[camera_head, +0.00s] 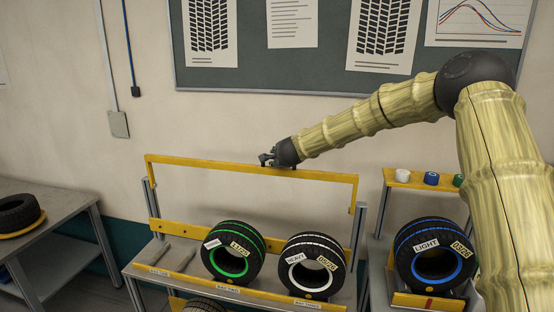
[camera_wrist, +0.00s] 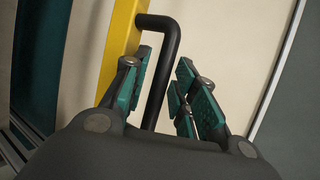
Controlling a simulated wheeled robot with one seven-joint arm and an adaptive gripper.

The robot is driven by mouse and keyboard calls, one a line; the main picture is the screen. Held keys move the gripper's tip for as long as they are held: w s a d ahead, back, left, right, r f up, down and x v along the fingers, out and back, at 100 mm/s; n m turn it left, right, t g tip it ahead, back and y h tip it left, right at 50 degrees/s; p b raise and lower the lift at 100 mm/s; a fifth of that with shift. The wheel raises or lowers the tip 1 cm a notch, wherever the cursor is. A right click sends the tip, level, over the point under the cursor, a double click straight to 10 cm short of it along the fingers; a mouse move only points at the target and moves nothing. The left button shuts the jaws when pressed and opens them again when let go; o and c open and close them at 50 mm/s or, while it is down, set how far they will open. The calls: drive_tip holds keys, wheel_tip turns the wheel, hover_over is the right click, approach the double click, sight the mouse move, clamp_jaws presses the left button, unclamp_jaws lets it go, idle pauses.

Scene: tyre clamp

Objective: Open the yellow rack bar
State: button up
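The yellow rack bar (camera_head: 215,164) runs across the top of the tyre rack, with a short drop at each end. It also shows in the wrist view (camera_wrist: 118,50), with a black bent handle (camera_wrist: 171,45) fixed to it. My gripper (camera_head: 267,158) is at the middle of the bar. In the wrist view, my gripper (camera_wrist: 165,65) has its green-padded fingers apart, with the handle running between them.
Below the bar, a green-striped tyre (camera_head: 218,236) and a white-striped tyre (camera_head: 293,251) stand on the rack. A blue-striped tyre (camera_head: 402,236) stands on the right rack, under a small yellow shelf (camera_head: 409,184) with coloured rolls. A grey table (camera_head: 55,225) is at left. The wall is behind.

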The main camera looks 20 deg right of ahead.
drive_tip(key=shift+d, duration=0.2)
drive_tip(key=shift+s+d, duration=0.2)
drive_tip(key=shift+s, duration=0.05)
drive_tip(key=v, duration=1.1)
drive_tip(key=shift+s+a+r, duration=0.2)
drive_tip(key=shift+f, duration=0.1)
drive_tip(key=s+a+f+n+g+b, duration=0.3)
drive_tip(key=s+f, duration=0.4)
drive_tip(key=f, duration=0.8)
drive_tip(key=s+a+f+n+g+y, duration=0.15)
drive_tip(key=s+f+n, duration=0.25)
drive_tip(key=s+f, duration=0.75)
drive_tip(key=s+a+f+n+g+h+b, duration=0.1)
drive_tip(key=s+a+f+n+b, duration=0.2)
drive_tip(key=f, duration=1.6)
drive_tip(key=s+a+f+n+g+b, duration=0.1)
drive_tip(key=s+f+n+g, duration=0.15)
drive_tip(key=s+f, duration=0.6)
drive_tip(key=s+f+n+g+b, duration=0.1)
drive_tip(key=s+f+n, duration=0.4)
drive_tip(key=s, duration=0.6)
drive_tip(key=s+f+n+g+b, duration=0.1)
drive_tip(key=s+f+n, duration=0.1)
drive_tip(key=s, duration=0.8)
drive_tip(key=s+f+n+g+b, duration=0.1)
drive_tip(key=s+f, duration=0.4)
drive_tip(key=s, duration=0.5)
drive_tip(key=shift+s+n+g+y, duration=0.15)
drive_tip(key=shift+n+g+y, duration=0.25)
drive_tip(key=shift+g, duration=0.4)
